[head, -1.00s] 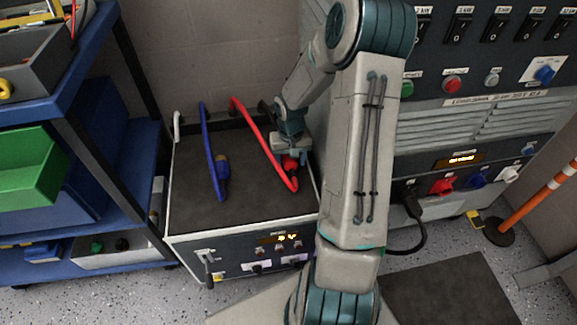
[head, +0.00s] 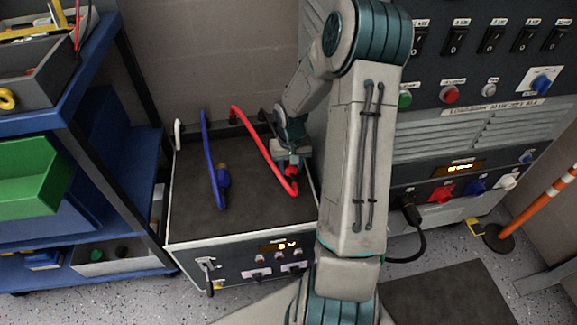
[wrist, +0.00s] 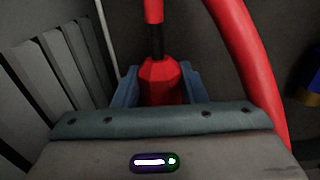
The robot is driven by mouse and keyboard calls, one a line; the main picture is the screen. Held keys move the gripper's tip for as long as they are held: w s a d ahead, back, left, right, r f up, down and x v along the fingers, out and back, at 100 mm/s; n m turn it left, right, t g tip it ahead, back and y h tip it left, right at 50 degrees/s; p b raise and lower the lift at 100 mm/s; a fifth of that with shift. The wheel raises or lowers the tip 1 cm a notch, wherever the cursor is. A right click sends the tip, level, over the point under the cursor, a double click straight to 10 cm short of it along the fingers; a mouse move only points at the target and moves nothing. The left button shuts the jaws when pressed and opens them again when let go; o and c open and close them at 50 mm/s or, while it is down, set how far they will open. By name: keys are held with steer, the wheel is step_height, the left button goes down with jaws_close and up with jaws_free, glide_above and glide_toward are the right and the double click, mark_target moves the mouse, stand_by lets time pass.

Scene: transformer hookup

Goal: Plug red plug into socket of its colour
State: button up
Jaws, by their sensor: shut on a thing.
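The red plug (wrist: 160,82) is between the two blue-grey fingers of my gripper (wrist: 160,88) in the wrist view. My gripper is shut on it. In the head view my gripper (head: 291,166) is over the right part of the dark-topped transformer box (head: 240,205), with the red cable (head: 262,150) looping from the back edge to the plug. I cannot tell whether the plug touches the top. A red socket (head: 440,193) is on the lower panel of the large cabinet at the right, between a black plug and a blue socket (head: 477,186).
A blue cable with a blue plug (head: 223,178) lies on the box top, left of my gripper. A black plug (head: 411,212) with its cable sits in the cabinet panel. A blue shelf (head: 85,100) stands left; an orange-striped post (head: 540,208) stands right.

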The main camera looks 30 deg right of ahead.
steer(key=shift+r+p, duration=1.6)
steer(key=shift+r, duration=0.65)
steer(key=shift+a, duration=0.1)
